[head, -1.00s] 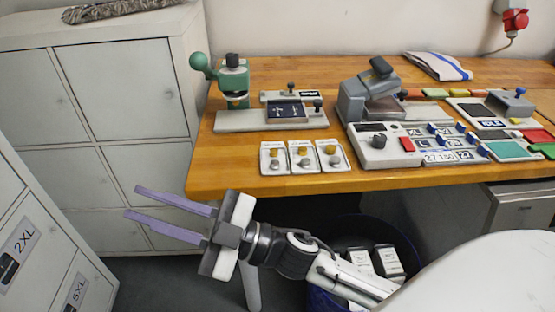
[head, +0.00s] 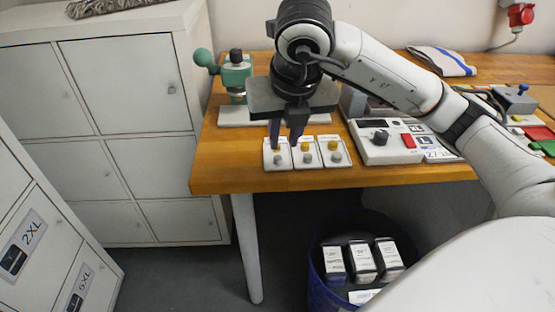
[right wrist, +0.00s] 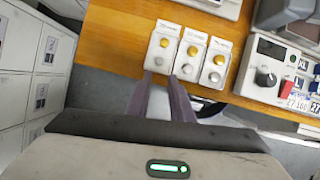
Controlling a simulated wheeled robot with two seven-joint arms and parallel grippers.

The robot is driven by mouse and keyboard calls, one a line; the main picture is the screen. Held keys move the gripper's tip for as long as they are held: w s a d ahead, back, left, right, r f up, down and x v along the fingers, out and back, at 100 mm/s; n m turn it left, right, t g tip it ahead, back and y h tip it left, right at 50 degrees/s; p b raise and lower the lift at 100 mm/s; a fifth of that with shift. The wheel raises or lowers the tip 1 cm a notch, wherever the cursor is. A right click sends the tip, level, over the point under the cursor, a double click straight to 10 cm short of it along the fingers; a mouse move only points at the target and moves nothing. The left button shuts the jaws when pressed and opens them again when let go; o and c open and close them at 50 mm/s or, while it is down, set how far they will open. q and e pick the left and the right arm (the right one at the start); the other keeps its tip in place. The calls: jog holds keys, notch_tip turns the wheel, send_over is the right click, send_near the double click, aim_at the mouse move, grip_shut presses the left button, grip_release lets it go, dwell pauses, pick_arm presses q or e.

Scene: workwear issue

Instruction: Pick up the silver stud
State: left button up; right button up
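Three small white trays stand in a row near the front edge of the table, each with a silver stud at its front. In the head view I see the left silver stud (head: 278,160), the middle silver stud (head: 307,158) and the right silver stud (head: 337,158). My right gripper (head: 284,143) is open and empty, pointing down over the left tray. In the right wrist view the left silver stud (right wrist: 159,61) lies just beyond the gap between the open fingertips (right wrist: 160,75). My left gripper is not in view.
Gold studs (head: 331,145) sit behind the silver ones. A green-handled press (head: 236,72) stands behind the gripper, partly hidden. A grey-white control panel (head: 385,150) is right of the trays. Lockers (head: 130,85) stand at left; a dark blue bin (head: 318,285) with boxes is below the table.

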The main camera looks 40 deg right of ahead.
aim_at(278, 159)
jog(key=x, duration=0.5)
jog(key=p+x, duration=0.1)
jog(key=x, duration=0.2)
jog(key=shift+w+f, duration=0.15)
jog(key=shift+w, duration=0.2)
grip_shut()
